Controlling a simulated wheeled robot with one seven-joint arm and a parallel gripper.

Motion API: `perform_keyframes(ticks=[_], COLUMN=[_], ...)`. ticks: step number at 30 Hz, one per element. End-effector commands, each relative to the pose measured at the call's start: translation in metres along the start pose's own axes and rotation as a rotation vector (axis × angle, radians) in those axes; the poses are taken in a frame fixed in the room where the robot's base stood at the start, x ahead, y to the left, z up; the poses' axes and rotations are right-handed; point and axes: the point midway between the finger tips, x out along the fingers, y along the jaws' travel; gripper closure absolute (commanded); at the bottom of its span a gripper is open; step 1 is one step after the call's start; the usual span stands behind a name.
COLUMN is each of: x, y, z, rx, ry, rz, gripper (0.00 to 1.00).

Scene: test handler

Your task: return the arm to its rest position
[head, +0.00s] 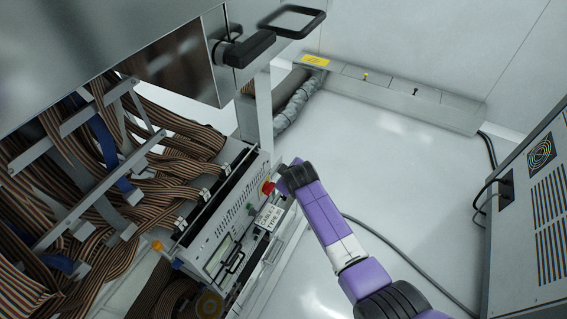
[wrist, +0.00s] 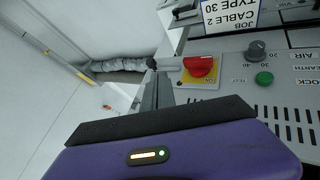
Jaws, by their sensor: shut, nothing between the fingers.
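My purple arm (head: 325,222) reaches from the lower right to the test panel (head: 225,235). Its dark end, with my gripper (head: 283,178), is close to the red knob (head: 268,188) in the head view. In the wrist view my gripper (wrist: 153,68) is a narrow dark shape, shut and empty, pointing away past the panel edge. The red knob (wrist: 200,66) is to its right there, with a small gap in the picture. Whether they touch is hard to tell. The fingers are too small to make out in the head view.
Striped ribbon cables (head: 130,170) crowd the left, under a metal housing (head: 150,65) with a black handle (head: 250,47). A label card (wrist: 230,12) hangs by the panel. A grey cabinet (head: 530,210) stands right. White floor (head: 390,165) between is clear but for a cable (head: 400,252).

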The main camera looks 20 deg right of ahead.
Motion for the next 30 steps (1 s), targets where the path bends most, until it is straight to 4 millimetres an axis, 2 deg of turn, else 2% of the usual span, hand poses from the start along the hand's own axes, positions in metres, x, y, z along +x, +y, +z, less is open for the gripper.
perform_keyframes(ticks=[8, 11, 14, 16, 19, 25, 30], x=[0.0, -0.003, -0.014, -0.027, -0.048, -0.088, -0.134], y=[0.001, 0.009, 0.025, 0.035, 0.035, 0.02, -0.004], z=[-0.003, -0.018, -0.043, -0.061, -0.071, -0.058, -0.026], rx=[0.017, 0.053, 0.089, 0.124, 0.19, 0.297, 0.393], ry=[0.01, 0.065, 0.143, 0.219, 0.331, 0.486, 0.603], rz=[0.005, 0.03, 0.065, 0.096, 0.129, 0.16, 0.176], gripper=[1.0, 1.0, 1.0, 1.0, 1.0, 1.0, 1.0])
